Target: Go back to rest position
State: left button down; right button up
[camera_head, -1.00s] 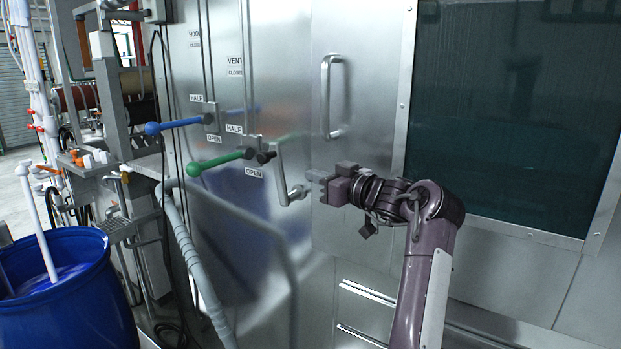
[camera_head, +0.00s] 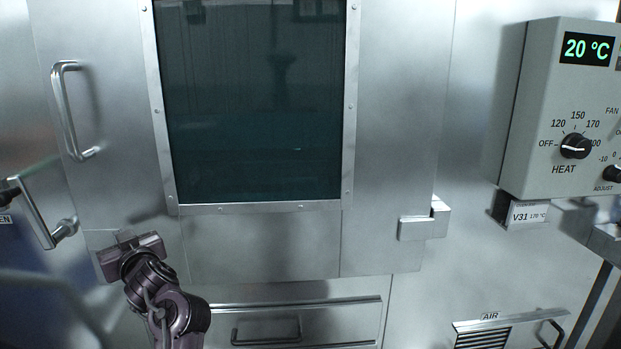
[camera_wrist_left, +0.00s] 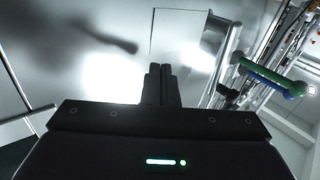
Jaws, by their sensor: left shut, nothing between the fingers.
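My left gripper (camera_head: 112,262) is at the lower left of the head view, in front of the steel machine front. Its arm comes up from the bottom edge. In the left wrist view its two dark fingers (camera_wrist_left: 158,84) are together with nothing between them. A steel door handle (camera_head: 70,110) is above the gripper, and an angled lever handle (camera_head: 45,215) is to its left. The gripper looks apart from both handles. My right gripper is not in view.
A dark window (camera_head: 255,110) fills the middle of the steel front, with a drawer handle (camera_head: 266,331) below. A grey control box (camera_head: 540,100) reading 20 °C juts out at right.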

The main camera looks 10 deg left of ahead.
pick_arm(q)
jog(key=s+d+f+m+h, duration=0.3)
jog(key=d+f+m+h, duration=0.25)
jog(key=d+f, duration=0.25)
jog(key=s+d+f+m+h, duration=0.35)
jog(key=d+f+h, duration=0.25)
jog(key=d+f, duration=0.3)
jog(key=s+d+f+m+g+h, duration=0.2)
jog(key=s+d+f+g, duration=0.25)
jog(key=s, duration=0.55)
jog(key=s+d+f+m+g+h, duration=0.1)
jog(key=s+d+f+m+g, duration=0.15)
jog(key=s+d+f, duration=0.6)
jog(key=s+a+f+g, duration=0.1)
jog(key=s+f, duration=0.1)
jog(key=f, duration=1.2)
jog(key=s+a+f+g, duration=0.1)
jog(key=s+f, duration=0.1)
jog(key=f, duration=1.1)
jog(key=s+a+f, duration=0.2)
jog(key=s+f, duration=0.7)
jog(key=s+a+f+g, duration=0.1)
jog(key=s+f, duration=0.8)
jog(key=s, duration=0.1)
jog(key=shift+s+a+f, duration=0.25)
jog(key=shift+a, duration=0.1)
